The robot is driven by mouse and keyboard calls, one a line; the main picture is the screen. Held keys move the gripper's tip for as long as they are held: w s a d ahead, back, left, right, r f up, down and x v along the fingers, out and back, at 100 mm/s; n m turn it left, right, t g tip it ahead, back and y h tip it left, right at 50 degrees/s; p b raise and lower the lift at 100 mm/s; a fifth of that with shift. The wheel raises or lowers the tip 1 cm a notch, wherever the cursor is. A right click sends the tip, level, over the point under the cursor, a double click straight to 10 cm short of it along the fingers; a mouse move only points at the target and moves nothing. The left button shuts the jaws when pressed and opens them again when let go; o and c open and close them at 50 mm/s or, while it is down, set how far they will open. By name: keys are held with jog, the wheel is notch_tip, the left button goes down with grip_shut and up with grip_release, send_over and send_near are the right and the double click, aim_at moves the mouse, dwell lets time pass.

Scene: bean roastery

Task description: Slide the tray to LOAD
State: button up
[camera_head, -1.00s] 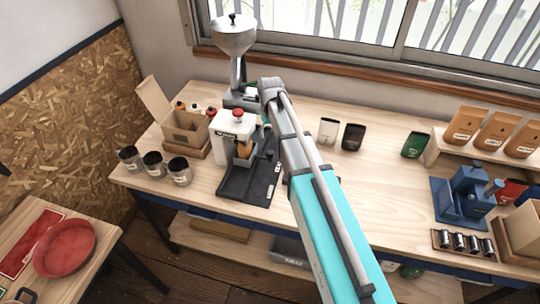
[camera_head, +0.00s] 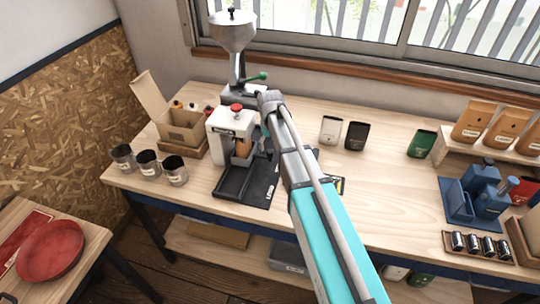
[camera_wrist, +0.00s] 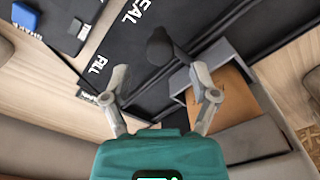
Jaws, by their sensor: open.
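The grey tray (camera_wrist: 225,70) holds an upright-looking brown bag (camera_wrist: 228,100) at the right of the wrist view. A black knob (camera_wrist: 160,45) stands beside the tray. The black track (camera_wrist: 125,40) carries the words FILL and SEAL. My gripper (camera_wrist: 160,75) is open, its fingers spread on either side just short of the knob, apparently not holding it. In the head view the bag (camera_head: 242,148) sits at the front of the white machine (camera_head: 230,124) with a red knob. The LOAD label (camera_head: 269,193) is at the track's near right. My arm hides the gripper there.
A metal hopper with a green lever (camera_head: 257,77) stands behind. Lidded jars (camera_head: 148,163) stand left, and an open carton (camera_head: 182,128) beyond them. White and black pouches (camera_head: 355,136) and a blue press (camera_head: 480,192) are right. The bench front is mostly clear.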

aim_at(270, 151)
jog(key=shift+f+b, duration=1.5)
jog(key=shift+f, duration=0.3)
grip_shut()
